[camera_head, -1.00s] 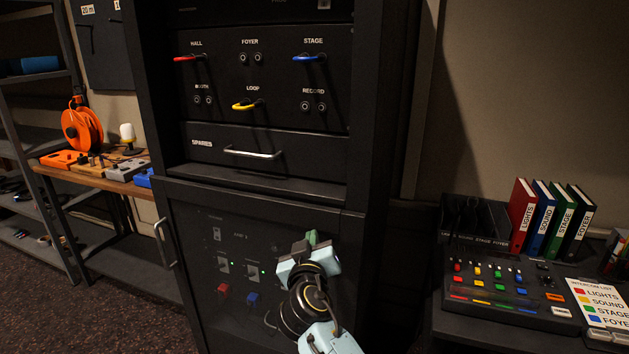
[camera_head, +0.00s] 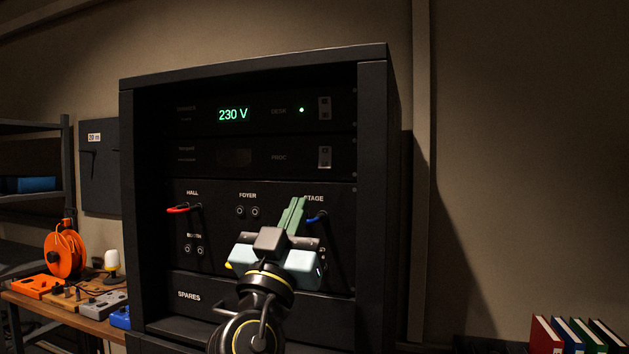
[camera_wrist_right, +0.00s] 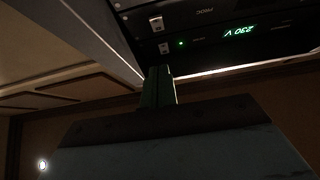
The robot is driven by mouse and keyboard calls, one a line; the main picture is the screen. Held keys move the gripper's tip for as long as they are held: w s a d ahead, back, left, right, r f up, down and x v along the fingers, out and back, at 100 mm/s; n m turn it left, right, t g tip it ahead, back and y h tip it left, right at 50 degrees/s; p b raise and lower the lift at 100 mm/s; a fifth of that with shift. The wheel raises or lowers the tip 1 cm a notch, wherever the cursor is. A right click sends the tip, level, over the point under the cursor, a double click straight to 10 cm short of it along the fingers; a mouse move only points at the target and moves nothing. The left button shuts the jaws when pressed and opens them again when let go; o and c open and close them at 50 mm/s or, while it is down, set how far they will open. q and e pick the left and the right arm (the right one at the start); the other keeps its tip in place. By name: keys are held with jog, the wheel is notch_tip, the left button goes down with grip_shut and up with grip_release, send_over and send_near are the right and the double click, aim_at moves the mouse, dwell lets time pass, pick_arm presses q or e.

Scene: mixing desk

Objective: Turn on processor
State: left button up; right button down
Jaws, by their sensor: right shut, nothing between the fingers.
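The processor panel (camera_head: 220,157), labelled PROC, is the second unit from the top of the black rack. Its small display (camera_head: 234,157) is dark. Its rocker switch (camera_head: 324,157) is at the unit's right end and also shows in the right wrist view (camera_wrist_right: 155,23). My right gripper (camera_head: 298,202) is shut and empty, its green fingers pointing up in front of the patch panel, below and left of the switch. In the right wrist view the shut fingers (camera_wrist_right: 158,85) appear apart from the switches. My left gripper is not in view.
A bench with an orange reel (camera_head: 65,252) stands left; binders (camera_head: 545,335) are lower right.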

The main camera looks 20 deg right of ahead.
aim_at(325, 159)
jog(key=p+x, duration=0.1)
jog(key=x, duration=0.3)
jog(key=f+p+x, duration=0.1)
jog(key=p+x, duration=0.1)
jog(key=x, duration=0.2)
jog(key=w+p+x, duration=0.1)
jog(key=p+x, duration=0.1)
jog(key=x, duration=0.2)
jog(key=shift+w+d+f, duration=0.25)
jog(key=shift+d+f, duration=0.05)
jog(key=shift+d, duration=0.15)
jog(key=shift+w+d+f, duration=0.15)
jog(key=shift+w+d, duration=0.15)
jog(key=shift+w, duration=0.15)
